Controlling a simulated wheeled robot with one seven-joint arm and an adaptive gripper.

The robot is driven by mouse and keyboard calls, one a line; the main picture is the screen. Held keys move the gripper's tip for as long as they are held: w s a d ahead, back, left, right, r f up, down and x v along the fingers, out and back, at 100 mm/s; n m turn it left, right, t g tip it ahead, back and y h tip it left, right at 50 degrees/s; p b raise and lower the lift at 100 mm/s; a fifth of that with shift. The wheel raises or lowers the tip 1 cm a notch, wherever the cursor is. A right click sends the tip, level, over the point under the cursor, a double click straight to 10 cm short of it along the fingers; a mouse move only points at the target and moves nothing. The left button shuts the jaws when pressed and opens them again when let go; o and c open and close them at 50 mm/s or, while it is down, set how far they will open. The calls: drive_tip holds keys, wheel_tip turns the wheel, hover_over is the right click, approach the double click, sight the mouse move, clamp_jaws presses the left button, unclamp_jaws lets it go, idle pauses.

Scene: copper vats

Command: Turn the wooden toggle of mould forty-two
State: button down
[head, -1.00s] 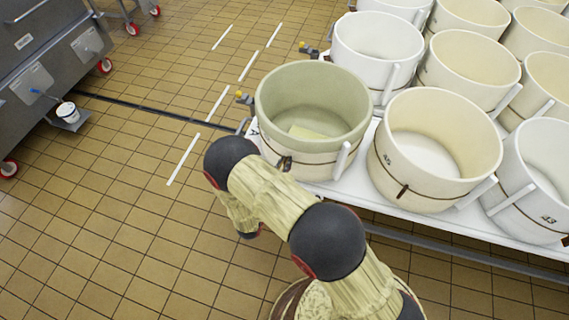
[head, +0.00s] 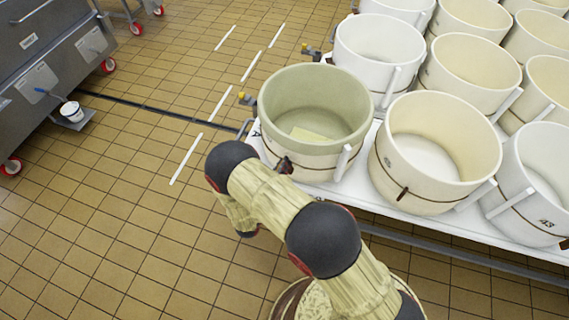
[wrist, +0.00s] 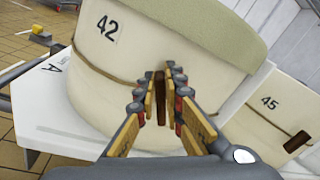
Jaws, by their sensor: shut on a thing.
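Mould forty-two (wrist: 86,75) fills the upper middle of the wrist view, with its black number on the pale wall and a brown cord around it. In the head view it is the tub with the greenish upper band (head: 315,150) at the near left corner of the table. Its wooden toggle (wrist: 160,84) is a small dark brown upright bar on the cord. My gripper (wrist: 163,84) is shut on the toggle, one finger on each side of it. In the head view the fingers are mostly hidden by my arm, and the contact is too small to judge.
Mould 45 (head: 435,185) stands to the right of forty-two, and mould 43 (head: 525,205) is beyond it. More white tubs fill the white table (head: 345,190) behind. A grey steel vat (head: 40,70) stands at the far left. The tiled floor (head: 120,210) between is clear.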

drive_tip(key=n, duration=0.4)
drive_tip(key=a+f+n, duration=0.1)
drive_tip(key=n, duration=0.3)
drive_tip(key=f+n+p, duration=0.1)
drive_tip(key=n, duration=0.3)
drive_tip(key=shift+w+a+f, duration=0.2)
drive_tip(key=shift+w+f, duration=0.05)
drive_tip(key=shift+w, duration=0.1)
idle(0.4)
drive_tip(key=c, duration=2)
unclamp_jaws()
drive_tip(key=shift+o, duration=0.5)
drive_tip(key=v, duration=1.2)
drive_tip(key=shift+f, duration=0.1)
